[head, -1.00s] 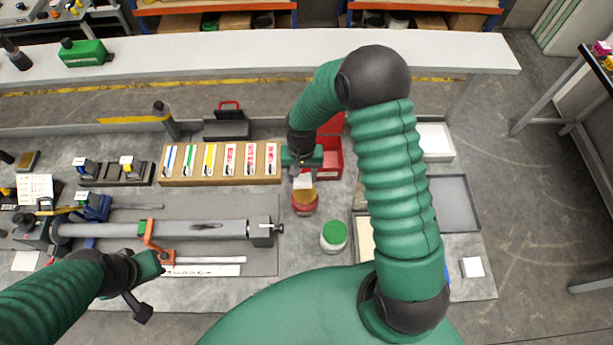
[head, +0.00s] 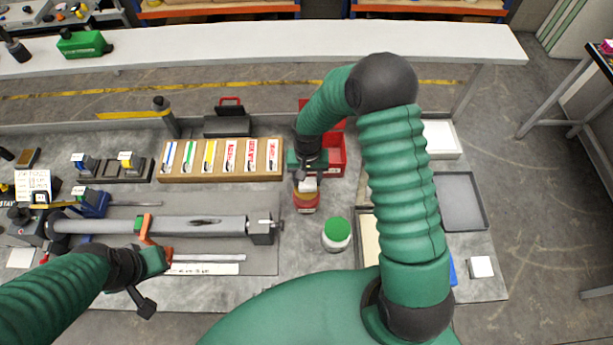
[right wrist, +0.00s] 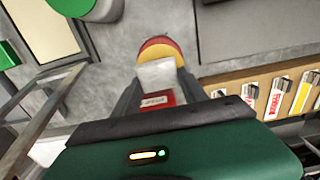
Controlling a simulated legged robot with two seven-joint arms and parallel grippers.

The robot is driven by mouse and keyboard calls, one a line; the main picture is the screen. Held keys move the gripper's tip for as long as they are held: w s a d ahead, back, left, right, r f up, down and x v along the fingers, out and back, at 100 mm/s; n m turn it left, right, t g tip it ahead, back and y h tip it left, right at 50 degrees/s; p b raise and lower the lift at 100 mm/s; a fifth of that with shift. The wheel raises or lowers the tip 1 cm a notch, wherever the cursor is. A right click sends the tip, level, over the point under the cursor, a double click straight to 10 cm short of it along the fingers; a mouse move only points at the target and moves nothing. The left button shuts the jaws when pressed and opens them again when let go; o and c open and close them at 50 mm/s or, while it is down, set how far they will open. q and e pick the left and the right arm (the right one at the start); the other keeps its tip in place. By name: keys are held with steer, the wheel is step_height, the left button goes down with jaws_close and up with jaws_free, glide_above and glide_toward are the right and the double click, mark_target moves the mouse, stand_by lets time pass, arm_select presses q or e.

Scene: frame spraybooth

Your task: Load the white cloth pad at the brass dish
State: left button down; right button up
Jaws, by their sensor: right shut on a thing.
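The white cloth pad (head: 307,185) is in my right gripper (head: 307,177), which is shut on it. In the right wrist view, the pad (right wrist: 158,74) sticks out past the fingers, with a red labelled part (right wrist: 155,98) between them. The brass dish (head: 305,199) has a yellow top and red side and stands on the bench under the pad. The pad overlaps the dish (right wrist: 160,49) in both views; I cannot tell whether they touch. My left gripper (head: 155,261) is by the orange clamp handle (head: 147,229) on the grey tube; its fingers are unclear.
A green-lidded jar (head: 337,232) stands right of and nearer than the dish. A red bin (head: 335,150) is behind the gripper. A wooden rack (head: 221,176) with coloured labelled slots lies to the left. Grey trays (head: 460,203) lie beyond my right arm.

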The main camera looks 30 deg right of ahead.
mark_target(306, 180)
steer(key=shift+s+a+r, duration=0.1)
steer(key=shift+s+a, duration=0.05)
steer(key=shift+w+a, duration=0.15)
steer(key=shift+w, duration=0.1)
arm_select(q)
steer(key=shift+a, duration=0.35)
steer(key=shift+s+d+f, duration=0.1)
steer(key=shift+d+f, duration=0.05)
steer(key=shift+d, duration=0.05)
arm_select(e)
steer(key=shift+s+d+f, duration=0.15)
steer(key=shift+d+f, duration=0.05)
steer(key=shift+f, duration=0.05)
